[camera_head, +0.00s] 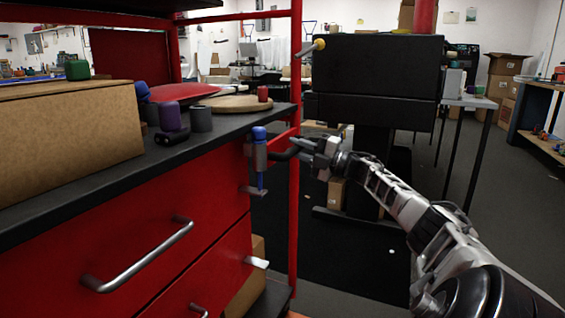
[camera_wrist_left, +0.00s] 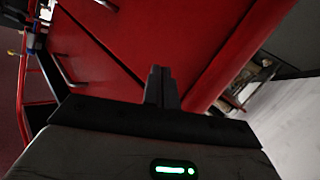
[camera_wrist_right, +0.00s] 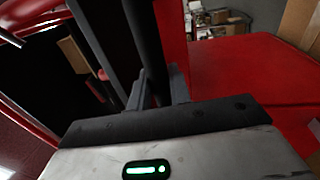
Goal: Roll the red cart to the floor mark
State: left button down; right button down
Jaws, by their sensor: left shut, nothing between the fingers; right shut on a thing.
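The red cart (camera_head: 170,225) fills the left of the head view, with a black worktop, red drawers and red corner posts. In the right wrist view the black bar (camera_wrist_right: 147,45) runs between the fingers (camera_wrist_right: 158,92). My left gripper (camera_wrist_left: 161,85) is outside the head view; its wrist view shows the fingers shut and empty in front of a red cart panel (camera_wrist_left: 165,35). I cannot make out a floor mark for certain.
A cardboard box (camera_head: 70,135), purple and grey cylinders and a round wooden board (camera_head: 235,103) lie on the worktop. A black machine (camera_head: 375,80) stands beyond the gripper. A grey table (camera_head: 468,101) and stacked boxes (camera_head: 503,75) are at the right. Grey floor (camera_head: 500,200) at the right is open.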

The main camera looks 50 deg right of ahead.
pick_arm(q)
jog(key=shift+r, duration=0.1)
pick_arm(e)
jog(key=shift+d+r, duration=0.1)
jog(key=shift+d, duration=0.05)
jog(key=c, duration=1.3)
grip_release()
jog(key=shift+s, duration=0.1)
jog(key=shift+s+d+f, duration=0.15)
jog(key=shift+s+f, duration=0.15)
jog(key=shift+s, duration=0.35)
pick_arm(q)
jog(key=f+p, duration=0.1)
jog(key=a+f+g+y+p, duration=0.1)
jog(key=p, duration=0.1)
jog(key=g+p, duration=0.1)
jog(key=p, duration=0.1)
jog(key=shift+s+a+f+m+y, duration=0.1)
jog(key=shift+a+f+m+y, duration=0.2)
jog(key=shift+a+f, duration=0.1)
pick_arm(e)
jog(key=v, duration=1.4)
jog(key=shift+s+d, duration=0.15)
jog(key=shift+s, duration=0.1)
